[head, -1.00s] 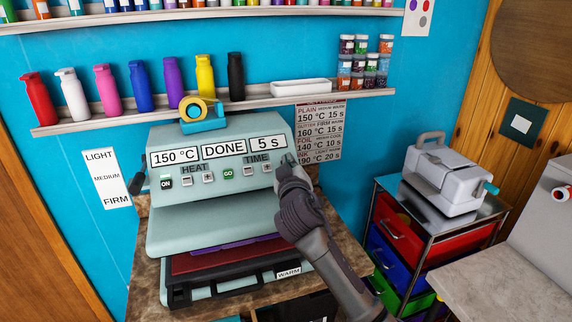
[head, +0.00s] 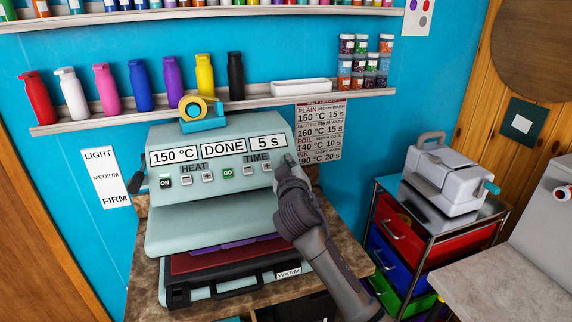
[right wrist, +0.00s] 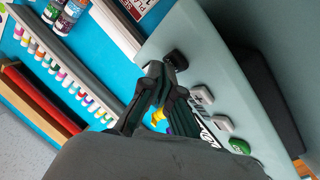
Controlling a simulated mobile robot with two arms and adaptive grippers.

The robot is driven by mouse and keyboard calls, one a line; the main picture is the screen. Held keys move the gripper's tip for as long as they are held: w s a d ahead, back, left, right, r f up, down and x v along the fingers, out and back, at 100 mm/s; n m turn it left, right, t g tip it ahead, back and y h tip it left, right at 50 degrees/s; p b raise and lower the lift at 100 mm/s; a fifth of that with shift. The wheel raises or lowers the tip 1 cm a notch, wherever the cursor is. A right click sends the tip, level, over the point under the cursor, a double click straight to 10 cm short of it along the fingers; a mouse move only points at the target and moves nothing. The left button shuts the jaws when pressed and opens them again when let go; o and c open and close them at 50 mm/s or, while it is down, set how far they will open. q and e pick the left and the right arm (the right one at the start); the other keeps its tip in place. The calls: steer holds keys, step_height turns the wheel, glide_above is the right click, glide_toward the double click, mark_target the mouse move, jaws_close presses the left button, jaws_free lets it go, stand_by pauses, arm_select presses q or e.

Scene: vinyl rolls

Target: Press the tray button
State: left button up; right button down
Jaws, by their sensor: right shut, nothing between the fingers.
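The pale green heat press (head: 215,150) stands on the counter against the blue wall. Its displays read 150 °C, DONE and 5 s. My right gripper (head: 286,162) is shut and empty, its tips at the right end of the control panel, past the TIME buttons. In the right wrist view, a dark button (right wrist: 175,60) sits on the panel beside the fingertips (right wrist: 166,80); contact cannot be told, nor any label on it. In the head view the gripper hides this spot. The tray (head: 215,285), with a black handle and a WARM label, shows below the upper plate. My left gripper is out of view.
A green GO button (head: 228,172) and a dark ON button (head: 166,182) are on the panel. A tape dispenser (head: 200,115) sits on top of the press. A shelf of bottles (head: 205,75) runs behind. A drawer cart (head: 410,235) stands to the right.

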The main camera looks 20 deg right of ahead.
steer(key=shift+w+f, duration=0.15)
steer(key=shift+f, duration=0.1)
steer(key=shift+r, duration=0.1)
stand_by(0.6)
steer(key=shift+s+r+p, duration=0.55)
steer(key=shift+s, duration=0.05)
steer(key=s+r+p, duration=0.3)
steer(key=p, duration=0.1)
steer(key=shift+s+d+r, duration=0.1)
steer(key=shift+s+r, duration=0.15)
stand_by(2.5)
